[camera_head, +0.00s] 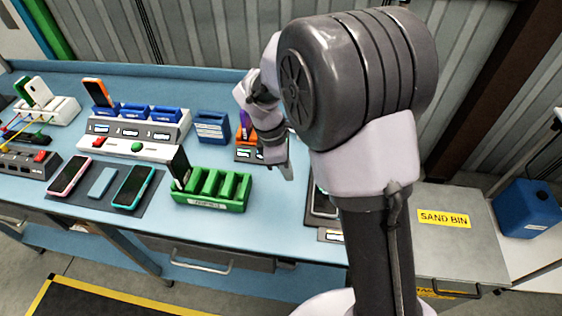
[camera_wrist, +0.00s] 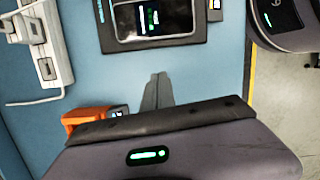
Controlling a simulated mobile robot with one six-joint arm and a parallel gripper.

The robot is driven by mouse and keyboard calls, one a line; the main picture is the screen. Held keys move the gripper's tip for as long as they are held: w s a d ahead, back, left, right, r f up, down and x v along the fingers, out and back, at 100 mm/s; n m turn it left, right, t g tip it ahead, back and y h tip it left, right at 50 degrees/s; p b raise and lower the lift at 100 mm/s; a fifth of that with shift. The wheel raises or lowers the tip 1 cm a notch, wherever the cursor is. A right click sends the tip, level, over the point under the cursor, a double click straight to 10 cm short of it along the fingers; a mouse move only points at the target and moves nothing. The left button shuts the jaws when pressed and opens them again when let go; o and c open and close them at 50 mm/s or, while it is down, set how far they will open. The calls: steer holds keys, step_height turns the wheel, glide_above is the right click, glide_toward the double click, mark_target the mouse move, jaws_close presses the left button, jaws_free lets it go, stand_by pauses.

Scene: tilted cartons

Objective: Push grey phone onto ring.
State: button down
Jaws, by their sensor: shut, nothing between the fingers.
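My gripper (camera_head: 288,170) is shut and empty, pointing down over the right part of the blue bench. In the wrist view its closed fingers (camera_wrist: 157,92) are over bare bench, apart from a dark tray (camera_wrist: 195,40). In that tray lies a flat dark-faced thing with a silver-grey edge (camera_wrist: 128,28), which may be the grey phone; it is cut off by the frame top. My arm hides most of this tray in the head view, where its edge (camera_head: 331,235) shows. I cannot make out the ring.
An orange stand (camera_wrist: 88,116) is close left of the fingers. A green slotted rack (camera_head: 212,190), a dark mat (camera_head: 108,205) with several phones, and a white console with blue bins (camera_head: 135,130) stand leftward. A white power strip (camera_wrist: 45,50) lies on the bench. The bench edge is right in the wrist view.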

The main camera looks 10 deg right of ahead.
mark_target(309, 192)
steer(key=b+x, duration=0.2)
steer(key=x, duration=0.4)
steer(key=shift+a+f, duration=0.15)
steer(key=shift+f, duration=0.1)
steer(key=d, duration=0.1)
steer(key=d+b, duration=0.1)
steer(key=d, duration=0.1)
steer(key=shift+s+d+r, duration=0.15)
steer(key=shift+s+d, duration=0.05)
steer(key=shift+s, duration=0.15)
steer(key=shift+d, duration=0.25)
steer(key=shift+r, duration=0.1)
steer(key=shift+s+d+p, duration=0.2)
steer(key=shift+d+p, duration=0.1)
steer(key=shift+d, duration=0.7)
steer(key=shift+s+d+p, duration=0.2)
steer(key=shift+d+p, duration=0.1)
steer(key=shift+d, duration=0.65)
steer(key=shift+a, duration=0.1)
